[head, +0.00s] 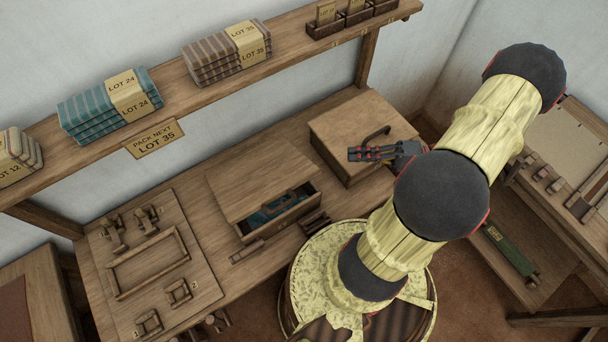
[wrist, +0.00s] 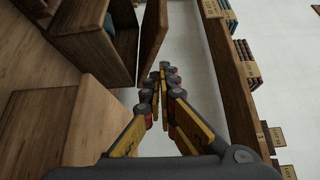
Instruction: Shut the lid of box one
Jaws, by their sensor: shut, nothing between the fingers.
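Two wooden boxes stand on the bench. The left box (head: 283,222) has its lid (head: 255,178) partly raised, and blue cloth (head: 268,212) shows in the gap. In the wrist view the same lid (wrist: 153,38) stands away from the box body (wrist: 92,38). The right box (head: 345,165) has its lid down, with a dark handle on top. I cannot read a number on either box. My gripper (head: 353,154) is shut and empty, above the right box and pointing left. In the wrist view its fingertips (wrist: 160,72) appear near the raised lid's edge; contact cannot be told.
A shelf (head: 290,55) with striped cloth bundles runs above the bench along the wall. A board (head: 150,265) with small fittings lies at the left of the bench. A side table with tools (head: 560,190) stands at the right.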

